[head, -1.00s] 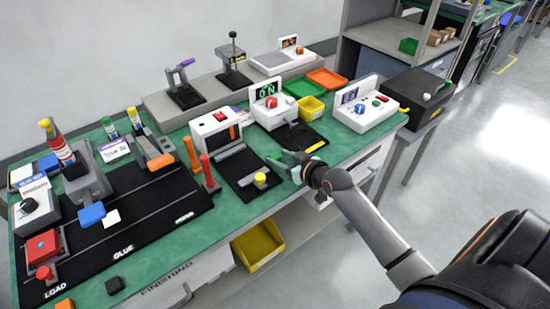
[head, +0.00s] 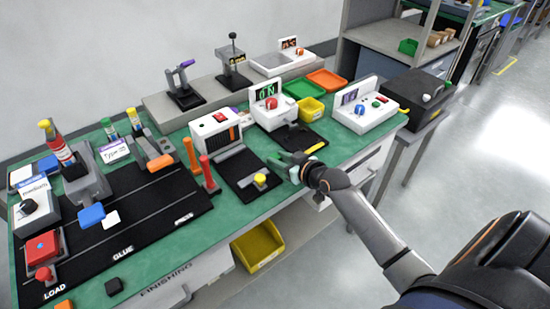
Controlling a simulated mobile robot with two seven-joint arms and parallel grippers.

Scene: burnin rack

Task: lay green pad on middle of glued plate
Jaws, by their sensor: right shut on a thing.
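My right gripper (head: 286,162) is shut at the table's front edge, right of the black station with the yellow knob. A small green piece at its fingertips looks like the green pad (head: 279,158); it blends with the green tabletop and the fingers partly hide it. A small white plate (head: 111,219) lies on the black mat in the GLUE lane, beside a blue block (head: 92,214). I cannot tell whether it is the glued plate or whether it bears glue. My left gripper is not in view.
A black station with a yellow knob (head: 260,180) stands just left of my right gripper. Orange and red upright handles (head: 208,172) stand further left. A white box with a red knob (head: 267,104) and a yellow bin (head: 312,109) stand behind. A yellow bin (head: 259,246) sits below the table.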

